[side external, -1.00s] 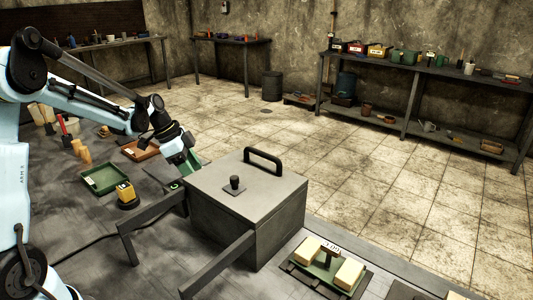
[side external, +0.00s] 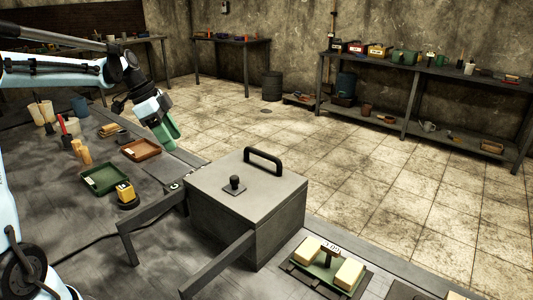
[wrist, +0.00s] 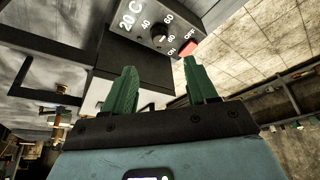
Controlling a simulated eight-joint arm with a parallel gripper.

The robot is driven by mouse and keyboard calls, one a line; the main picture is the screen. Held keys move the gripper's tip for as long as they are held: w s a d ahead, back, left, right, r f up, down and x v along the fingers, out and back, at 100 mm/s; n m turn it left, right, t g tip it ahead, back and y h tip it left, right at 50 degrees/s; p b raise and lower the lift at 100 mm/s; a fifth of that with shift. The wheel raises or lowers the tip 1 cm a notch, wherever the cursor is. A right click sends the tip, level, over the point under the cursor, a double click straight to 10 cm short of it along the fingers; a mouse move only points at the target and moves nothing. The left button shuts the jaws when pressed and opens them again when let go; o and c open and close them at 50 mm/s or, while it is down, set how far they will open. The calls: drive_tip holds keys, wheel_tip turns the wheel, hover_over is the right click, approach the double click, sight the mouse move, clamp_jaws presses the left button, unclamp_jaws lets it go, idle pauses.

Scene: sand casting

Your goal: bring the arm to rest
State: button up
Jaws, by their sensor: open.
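My gripper (side external: 162,130) is in the air above the back edge of the bench, left of the big grey lidded box (side external: 230,185). Its green fingers point down and to the right. In the wrist view my gripper (wrist: 160,88) shows two green fingers spread apart with nothing between them. Beyond the fingers in that view is a dark panel (wrist: 150,30) with a dial, numbers and a red part. My gripper touches nothing that I can see.
A brown tray (side external: 158,150), a green tray (side external: 85,183) and a yellow-and-black item (side external: 126,193) lie on the bench (side external: 60,215) left of the box. A green holder with two pale blocks (side external: 349,274) sits at the front right. The floor (side external: 370,190) behind is open.

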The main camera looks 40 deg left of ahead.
drive_tip(key=shift+s+a+r, duration=0.15)
drive_tip(key=shift+r, duration=0.35)
drive_tip(key=s+d+n, duration=0.1)
drive_tip(key=d, duration=0.2)
drive_tip(key=s+d+n+y, duration=0.1)
drive_tip(key=d+n, duration=0.1)
drive_tip(key=d, duration=0.2)
drive_tip(key=s+d+n+t+y, duration=0.1)
drive_tip(key=d, duration=0.3)
drive_tip(key=shift+s+d+f, duration=0.1)
drive_tip(key=shift+s+d, duration=0.15)
drive_tip(key=shift+s, duration=0.1)
drive_tip(key=s+d+f+n+t+y, duration=0.1)
drive_tip(key=s+d+f+n+t, duration=0.2)
drive_tip(key=d, duration=0.4)
drive_tip(key=s+f+n, duration=0.1)
drive_tip(key=s+n, duration=0.1)
drive_tip(key=shift+s+d, duration=0.35)
drive_tip(key=shift+r, duration=0.1)
